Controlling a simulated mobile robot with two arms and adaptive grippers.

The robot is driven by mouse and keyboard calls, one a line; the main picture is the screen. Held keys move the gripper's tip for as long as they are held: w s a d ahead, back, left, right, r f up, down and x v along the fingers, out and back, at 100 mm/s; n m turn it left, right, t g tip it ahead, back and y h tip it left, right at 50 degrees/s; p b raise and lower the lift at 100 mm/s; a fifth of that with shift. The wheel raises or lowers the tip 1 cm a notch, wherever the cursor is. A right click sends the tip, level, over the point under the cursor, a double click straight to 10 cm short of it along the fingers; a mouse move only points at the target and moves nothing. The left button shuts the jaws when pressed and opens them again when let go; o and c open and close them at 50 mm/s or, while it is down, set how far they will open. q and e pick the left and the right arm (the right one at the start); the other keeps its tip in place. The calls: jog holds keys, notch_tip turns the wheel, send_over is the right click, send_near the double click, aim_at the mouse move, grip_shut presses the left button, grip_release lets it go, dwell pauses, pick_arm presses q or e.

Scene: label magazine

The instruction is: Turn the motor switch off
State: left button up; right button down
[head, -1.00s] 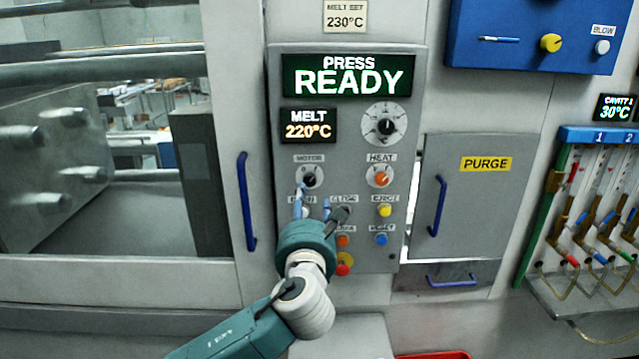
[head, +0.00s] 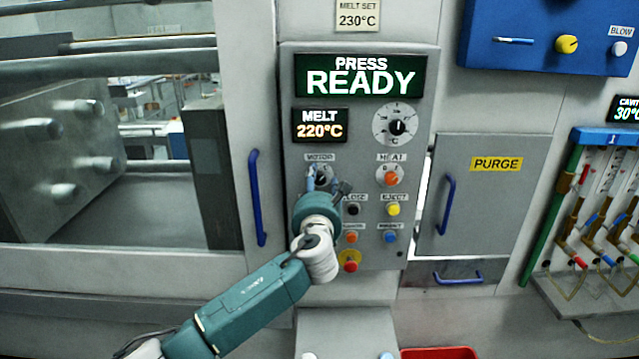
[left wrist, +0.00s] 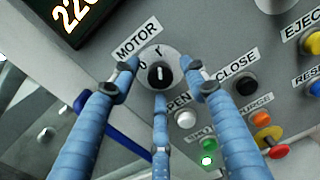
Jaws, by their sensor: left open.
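The motor switch (head: 321,175) is a small black rotary knob on a light round dial, under the MOTOR label on the grey control panel. My left gripper (head: 325,180) is in front of it and partly covers it in the head view. The blue fingers of my left gripper (left wrist: 160,75) are open and spread around the knob. I cannot tell whether they touch it. My right gripper is not in view.
Close by are the OPEN button (left wrist: 185,119), the black CLOSE button (left wrist: 246,85), the orange HEAT knob (head: 390,178) and a red emergency button (head: 349,266). Above, a display (head: 360,76) reads PRESS READY. A blue door handle (head: 257,198) stands left of the panel.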

pick_arm(q)
grip_shut()
jog(key=shift+n, duration=0.4)
jog(key=n+b, duration=0.2)
jog(key=n, duration=0.1)
jog(key=shift+f, duration=0.1)
jog(key=n+b, duration=0.2)
jog(key=n, duration=0.1)
jog(key=shift+n, duration=0.3)
jog(key=n+b, duration=0.2)
jog(key=n, duration=0.1)
jog(key=shift+n, duration=0.3)
jog(key=shift+n+b, duration=0.75)
jog(key=shift+n, duration=0.75)
jog(key=shift+r+n+y, duration=0.2)
jog(key=shift+n+y, duration=0.1)
